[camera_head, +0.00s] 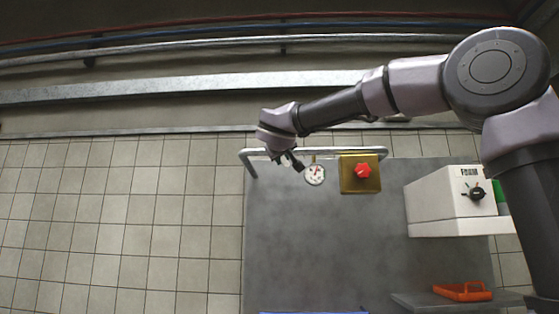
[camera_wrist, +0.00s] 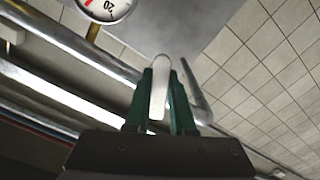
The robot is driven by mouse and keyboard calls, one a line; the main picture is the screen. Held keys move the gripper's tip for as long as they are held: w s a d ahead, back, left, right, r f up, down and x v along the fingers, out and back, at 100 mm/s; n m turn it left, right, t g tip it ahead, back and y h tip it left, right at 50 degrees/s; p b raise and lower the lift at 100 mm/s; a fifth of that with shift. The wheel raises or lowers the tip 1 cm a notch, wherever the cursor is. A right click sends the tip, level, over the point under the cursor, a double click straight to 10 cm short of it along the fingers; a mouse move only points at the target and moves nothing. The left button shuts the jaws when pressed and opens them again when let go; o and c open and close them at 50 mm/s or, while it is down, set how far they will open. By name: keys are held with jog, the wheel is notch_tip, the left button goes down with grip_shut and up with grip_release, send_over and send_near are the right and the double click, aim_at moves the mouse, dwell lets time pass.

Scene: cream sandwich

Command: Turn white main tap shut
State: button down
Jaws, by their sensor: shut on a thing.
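The white main tap (camera_wrist: 160,80) shows in the wrist view as a white, round-ended handle between my gripper's two green fingers. My gripper (camera_wrist: 160,105) is shut on this handle. In the head view my gripper (camera_head: 288,161) is at the left part of the silver pipe, just left of the round gauge. The white handle cannot be made out there, and how far the tap is turned cannot be told.
The silver pipe (camera_head: 357,151) runs along the back of the grey worktop (camera_head: 320,245). A white gauge (camera_head: 315,175) and a red knob (camera_head: 363,171) on a brass plate stand close to the right. A white FOAM machine (camera_head: 435,203) and an orange tray (camera_head: 462,292) lie further right.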

jog(key=shift+d+r+n, duration=0.15)
jog(key=shift+d+n, duration=0.05)
jog(key=shift+n, duration=0.5)
jog(key=shift+d+r+n, duration=0.15)
jog(key=shift+d+n, duration=0.05)
jog(key=shift+n, duration=0.5)
jog(key=c, duration=0.8)
grip_release()
jog(key=shift+o, duration=0.2)
jog(key=shift+s, duration=0.1)
jog(key=s, duration=1)
jog(key=shift+s+a, duration=0.2)
jog(key=shift+s, duration=0.2)
